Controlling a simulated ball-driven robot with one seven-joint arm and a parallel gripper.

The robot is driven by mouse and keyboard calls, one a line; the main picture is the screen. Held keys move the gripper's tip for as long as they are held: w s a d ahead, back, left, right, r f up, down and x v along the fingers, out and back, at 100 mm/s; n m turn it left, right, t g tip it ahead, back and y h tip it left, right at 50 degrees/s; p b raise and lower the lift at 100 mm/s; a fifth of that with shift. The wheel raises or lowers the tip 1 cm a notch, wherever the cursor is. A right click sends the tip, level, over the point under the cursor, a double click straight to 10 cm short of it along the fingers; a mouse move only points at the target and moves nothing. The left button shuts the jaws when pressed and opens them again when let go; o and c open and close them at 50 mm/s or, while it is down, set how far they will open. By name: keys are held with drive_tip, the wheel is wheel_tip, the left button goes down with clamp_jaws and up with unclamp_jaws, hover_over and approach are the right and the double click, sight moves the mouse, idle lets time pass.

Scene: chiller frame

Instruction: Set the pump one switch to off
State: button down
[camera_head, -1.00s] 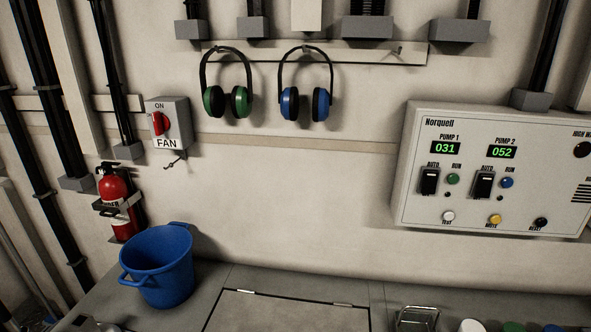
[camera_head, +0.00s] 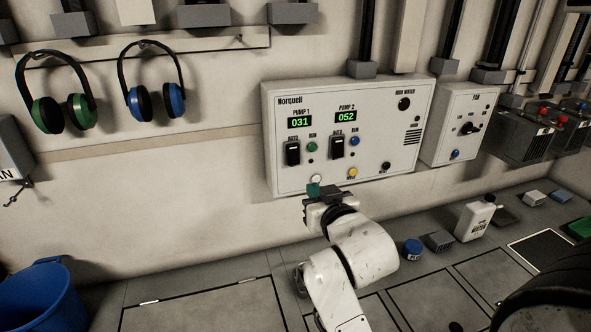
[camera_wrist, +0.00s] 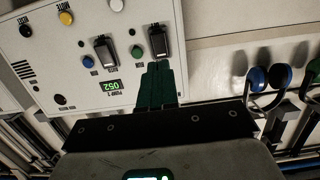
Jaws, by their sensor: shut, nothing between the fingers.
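The pump 1 switch (camera_head: 292,153) is a black rocker under an AUTO label on the white Norquell panel (camera_head: 380,120). It stands below the green 031 readout (camera_head: 300,122). The pump 2 switch (camera_head: 337,147) is a similar rocker to its right. My gripper (camera_head: 313,188) is in front of the panel's lower edge, by the white button (camera_head: 316,178), below the pump 1 switch. In the wrist view, which is upside down, the shut green fingertips (camera_wrist: 158,68) appear just beside the pump 1 switch (camera_wrist: 158,41). I cannot tell whether they touch it. The 031 readout is hidden there.
A FAN panel (camera_head: 463,125) adjoins on the right. Ear muffs (camera_head: 150,95) hang at left. A blue bucket (camera_head: 42,298) stands at lower left.

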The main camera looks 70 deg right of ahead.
drive_tip(key=p, duration=0.3)
approach(293, 155)
drive_tip(key=w+d+f, duration=0.4)
drive_tip(key=shift+w+d+f, duration=0.15)
drive_tip(key=shift+d, duration=0.1)
drive_tip(key=b, duration=0.2)
drive_tip(key=shift+w+d+f+t+b, duration=0.15)
drive_tip(key=shift+d+t+b, duration=0.05)
drive_tip(key=shift+t+b, duration=0.2)
